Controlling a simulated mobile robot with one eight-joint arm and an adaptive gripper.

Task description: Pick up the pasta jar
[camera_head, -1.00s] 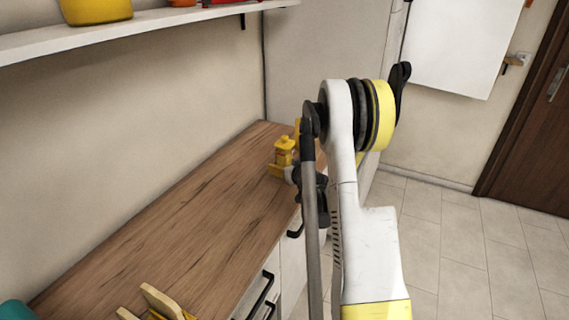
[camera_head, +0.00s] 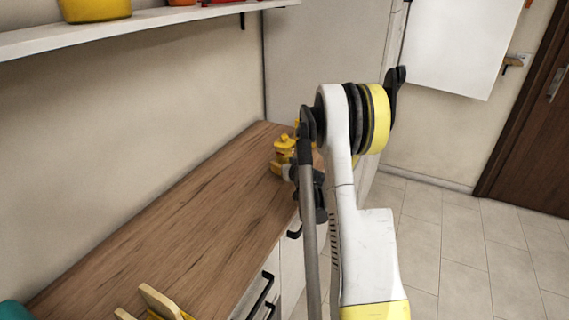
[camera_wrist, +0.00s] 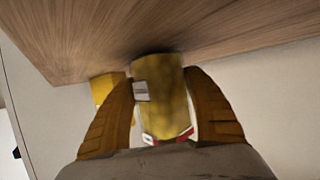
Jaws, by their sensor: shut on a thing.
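The pasta jar (camera_wrist: 162,95) is yellow with a pale label and a red and white band at its near end. In the wrist view it sits between the two orange-brown fingers of my gripper (camera_wrist: 163,100), which are shut on it. In the head view the yellow jar (camera_head: 284,147) shows at the far end of the counter, with my gripper (camera_head: 290,162) around it, partly hidden by my arm. I cannot tell whether the jar's base touches the wood.
A second yellow object (camera_wrist: 104,87) stands just beside the left finger in the wrist view. The wooden counter (camera_head: 190,225) is clear along its middle. A wooden rack (camera_head: 160,301) is at the near end. A shelf (camera_head: 150,28) with a yellow pot (camera_head: 96,9) hangs above.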

